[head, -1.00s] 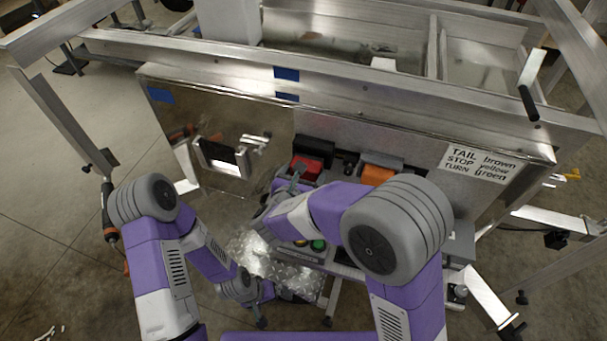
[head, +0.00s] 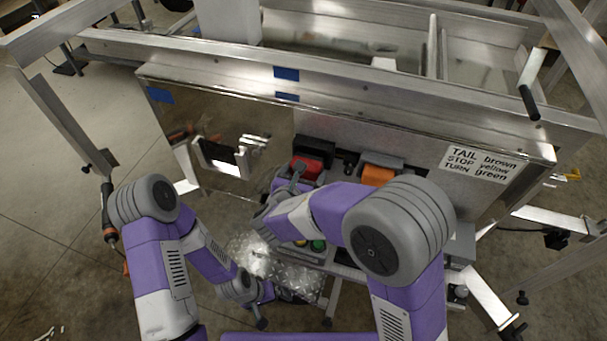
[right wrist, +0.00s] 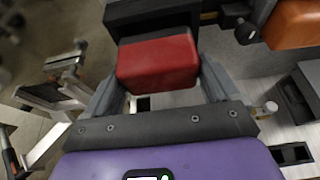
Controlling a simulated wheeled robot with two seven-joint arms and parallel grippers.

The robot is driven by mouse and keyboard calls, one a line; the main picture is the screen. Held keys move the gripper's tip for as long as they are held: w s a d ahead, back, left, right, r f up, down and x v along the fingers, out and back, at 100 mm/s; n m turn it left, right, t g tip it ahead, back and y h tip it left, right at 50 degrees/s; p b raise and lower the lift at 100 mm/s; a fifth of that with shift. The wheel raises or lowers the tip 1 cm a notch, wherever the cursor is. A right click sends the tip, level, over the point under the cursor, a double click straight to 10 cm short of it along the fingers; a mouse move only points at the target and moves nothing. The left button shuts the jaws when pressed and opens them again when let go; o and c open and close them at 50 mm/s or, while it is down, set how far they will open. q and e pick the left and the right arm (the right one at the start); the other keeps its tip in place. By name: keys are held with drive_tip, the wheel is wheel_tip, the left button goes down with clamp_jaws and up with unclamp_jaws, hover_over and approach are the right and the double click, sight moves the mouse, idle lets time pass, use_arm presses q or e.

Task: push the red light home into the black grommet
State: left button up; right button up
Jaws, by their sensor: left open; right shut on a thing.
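The red light (head: 306,168) is at the trailer's rear panel, left of the orange light. It also shows in the right wrist view (right wrist: 157,65), between my right gripper's two fingers. The black grommet (head: 315,146) is a dark housing directly behind the light; in the right wrist view (right wrist: 152,18) it spans the top edge. How deep the light sits in it is hard to tell. My right gripper (head: 296,181) is shut on the red light, its tips partly hidden in the head view. My left gripper (head: 288,296) is low, open, and mostly hidden against the cart.
An orange light (head: 378,174) in a dark housing is to the right, with a wiring label (head: 480,160) beyond it. A bracket with a white plate (head: 222,158) sticks out at the left. A cart with a tread-plate top (head: 250,250) stands below the panel.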

drive_tip(key=shift+w+d, duration=0.25)
drive_tip(key=shift+w, duration=0.55)
drive_tip(key=shift+w+d, duration=0.25)
drive_tip(key=shift+w, duration=0.55)
drive_tip(key=o, duration=0.9)
drive_tip(key=shift+c, duration=0.2)
drive_tip(key=shift+s+a+r, duration=0.2)
drive_tip(key=shift+s+r, duration=0.1)
drive_tip(key=shift+s, duration=0.1)
drive_tip(key=p+v, duration=0.1)
drive_tip(key=v, duration=0.5)
drive_tip(key=shift+s+p, duration=0.3)
